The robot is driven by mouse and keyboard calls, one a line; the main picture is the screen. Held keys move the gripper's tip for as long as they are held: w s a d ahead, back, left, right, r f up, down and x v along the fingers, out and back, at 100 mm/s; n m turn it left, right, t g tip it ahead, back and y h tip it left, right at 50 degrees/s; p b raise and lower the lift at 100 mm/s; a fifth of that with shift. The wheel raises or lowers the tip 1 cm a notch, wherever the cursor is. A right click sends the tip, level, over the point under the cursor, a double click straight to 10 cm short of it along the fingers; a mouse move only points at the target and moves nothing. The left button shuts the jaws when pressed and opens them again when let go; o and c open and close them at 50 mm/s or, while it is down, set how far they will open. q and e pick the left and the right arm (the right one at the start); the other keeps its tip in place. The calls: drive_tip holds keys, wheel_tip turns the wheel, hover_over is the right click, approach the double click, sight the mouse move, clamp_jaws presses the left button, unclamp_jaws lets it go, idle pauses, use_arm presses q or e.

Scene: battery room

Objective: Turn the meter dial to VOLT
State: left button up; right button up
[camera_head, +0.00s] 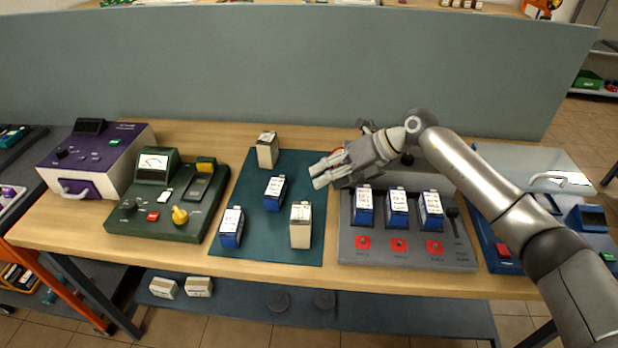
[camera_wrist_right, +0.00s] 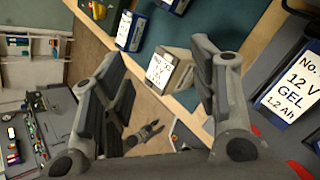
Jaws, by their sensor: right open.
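The green meter (camera_head: 163,205) stands on the left part of the workbench, with a lit analog display (camera_head: 153,163) on its raised back. A yellow dial (camera_head: 180,215) sits at its front right; its markings are too small to read. A black knob (camera_head: 130,206) and a red button (camera_head: 153,216) are left of the dial. My right gripper (camera_head: 318,177) is open and empty, above the bench between the green mat and the grey charger, well right of the meter. In the right wrist view its two fingers (camera_wrist_right: 160,65) are spread apart. My left gripper is out of view.
Several batteries stand on the dark green mat (camera_head: 262,248), between meter and gripper. Three blue ones sit in the grey charger (camera_head: 455,262). A purple device (camera_head: 118,148) is left of the meter. A grey partition (camera_head: 300,75) stands behind the bench.

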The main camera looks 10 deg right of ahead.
drive_tip(key=a+y, duration=0.1)
drive_tip(key=s+a+r+y, duration=0.1)
drive_tip(key=a, duration=0.3)
drive_tip(key=shift+s+a+r+m+t+y, duration=0.2)
drive_tip(key=shift+r+m+t+y, duration=0.1)
drive_tip(key=shift+t+y, duration=0.1)
